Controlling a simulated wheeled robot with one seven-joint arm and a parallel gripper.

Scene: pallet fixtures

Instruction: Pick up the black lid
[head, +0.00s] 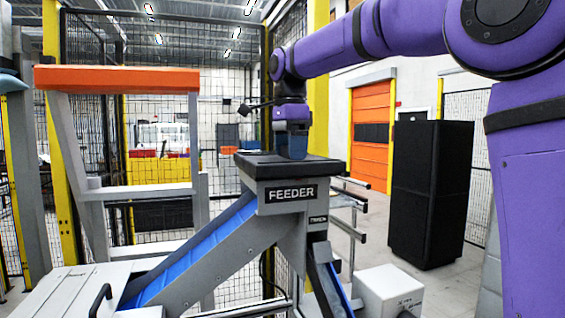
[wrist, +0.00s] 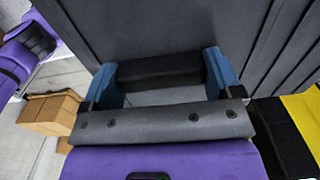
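The black lid (head: 262,163) is a flat dark slab lying on top of the grey feeder (head: 283,212) in the head view. In the wrist view its dark top (wrist: 185,28) fills the upper part. My gripper (head: 293,157) points down over the lid, its blue fingers at or just above the lid's top. In the wrist view my gripper (wrist: 163,75) has its fingers wide apart. A black bar (wrist: 160,70), apparently the lid's handle, lies between them. I see no clear gap at its ends, but the fingers stand out at the ends of the palm.
A blue conveyor (head: 195,255) slopes down left from the feeder. An orange-topped frame (head: 117,79) stands left, and a tall black cabinet (head: 431,193) stands right. Mesh fencing is behind. Cardboard boxes (wrist: 50,113) show at the left of the wrist view.

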